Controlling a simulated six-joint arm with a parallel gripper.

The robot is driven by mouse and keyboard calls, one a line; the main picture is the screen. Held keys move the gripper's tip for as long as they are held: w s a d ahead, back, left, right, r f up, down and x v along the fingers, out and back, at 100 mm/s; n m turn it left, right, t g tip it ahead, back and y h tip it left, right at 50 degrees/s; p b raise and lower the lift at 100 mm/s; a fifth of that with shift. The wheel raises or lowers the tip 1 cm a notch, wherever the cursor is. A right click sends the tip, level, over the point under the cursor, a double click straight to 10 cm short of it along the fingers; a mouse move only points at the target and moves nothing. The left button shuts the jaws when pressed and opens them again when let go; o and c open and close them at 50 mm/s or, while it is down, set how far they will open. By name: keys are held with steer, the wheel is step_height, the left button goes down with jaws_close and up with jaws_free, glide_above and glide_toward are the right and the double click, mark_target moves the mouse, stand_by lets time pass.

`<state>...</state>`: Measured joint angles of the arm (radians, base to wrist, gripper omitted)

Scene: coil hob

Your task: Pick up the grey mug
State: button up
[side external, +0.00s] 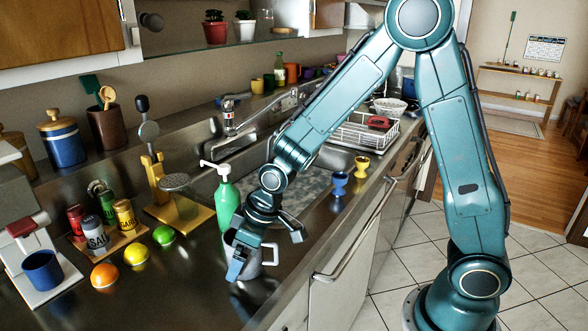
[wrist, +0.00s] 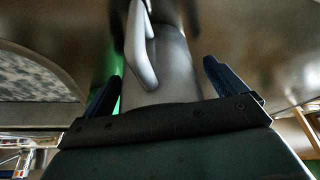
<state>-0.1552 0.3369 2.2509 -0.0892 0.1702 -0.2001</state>
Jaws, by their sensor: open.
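The grey mug (side external: 253,268) stands on the metal counter near its front edge, partly hidden behind my gripper (side external: 266,254) in the side view. Its handle shows to the right of my near finger. In the wrist view the grey mug (wrist: 165,70) fills the middle, its handle toward the top. My open gripper (wrist: 166,85) has one blue finger on each side of the mug there. A gap shows on the right side; I cannot tell whether the left finger touches.
A green soap bottle (side external: 226,203) stands close behind my gripper. A lime (side external: 163,235), lemon (side external: 136,254) and orange (side external: 104,275) lie to the left. A blue mug (side external: 42,270) sits on the coffee machine. Two egg cups (side external: 340,182) stand to the right by the sink.

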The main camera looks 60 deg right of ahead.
steer(key=c, duration=1.2)
steer(key=shift+r, duration=0.1)
steer(key=shift+c, duration=0.2)
step_height(320, 180, up, 20)
stand_by(0.6)
